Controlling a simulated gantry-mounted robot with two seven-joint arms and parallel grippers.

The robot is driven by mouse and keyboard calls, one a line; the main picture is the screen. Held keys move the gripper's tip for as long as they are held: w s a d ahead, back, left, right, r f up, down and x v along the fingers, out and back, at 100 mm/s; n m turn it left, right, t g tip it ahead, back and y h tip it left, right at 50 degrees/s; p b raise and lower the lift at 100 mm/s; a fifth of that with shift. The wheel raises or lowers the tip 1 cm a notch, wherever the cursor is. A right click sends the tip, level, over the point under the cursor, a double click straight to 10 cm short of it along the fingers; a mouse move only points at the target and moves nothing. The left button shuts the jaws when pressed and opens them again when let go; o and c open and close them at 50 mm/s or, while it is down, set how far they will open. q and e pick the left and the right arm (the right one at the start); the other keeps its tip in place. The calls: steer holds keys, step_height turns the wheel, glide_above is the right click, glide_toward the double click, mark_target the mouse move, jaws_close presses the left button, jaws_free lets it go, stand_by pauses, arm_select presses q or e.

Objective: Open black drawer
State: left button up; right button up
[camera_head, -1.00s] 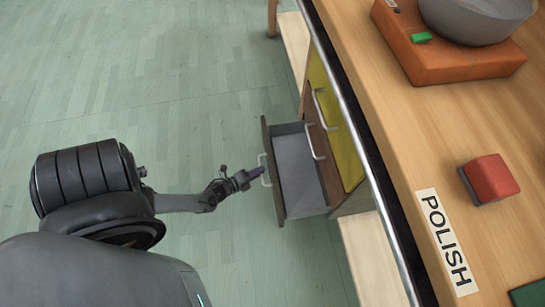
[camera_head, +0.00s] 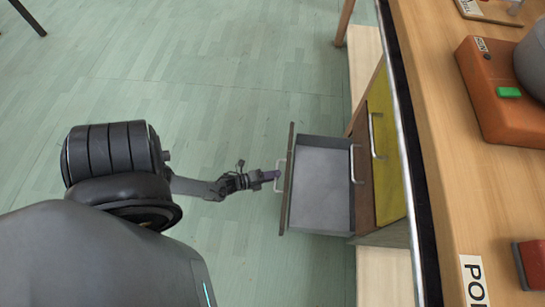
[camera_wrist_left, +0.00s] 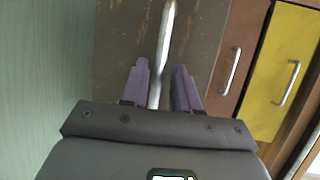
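The black drawer (camera_head: 322,187) is pulled well out of the cabinet, showing a grey, empty inside. Its dark front (camera_wrist_left: 120,45) shows close up in the left wrist view, with a pale metal bar handle (camera_wrist_left: 166,35). My left gripper (camera_head: 275,176) is at this handle, in front of the drawer. In the left wrist view its two purple fingers (camera_wrist_left: 158,88) stand apart on either side of the bar, with narrow gaps visible between fingers and bar. My right gripper is not in view.
A brown drawer (camera_wrist_left: 239,50) and a yellow drawer (camera_head: 386,150), both with metal handles, are in the same cabinet. The wooden worktop (camera_head: 440,120) overhangs at right, carrying an orange block (camera_head: 490,95). The green floor (camera_head: 200,70) left of the drawer is clear.

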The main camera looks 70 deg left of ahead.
arm_select(q)
steer(key=shift+o, duration=0.4)
steer(key=shift+s, duration=0.1)
steer(key=d+p+v, duration=0.1)
steer(key=p+v, duration=0.2)
steer(key=v, duration=0.7)
steer(key=shift+s+a, duration=0.3)
steer(key=shift+a, duration=0.2)
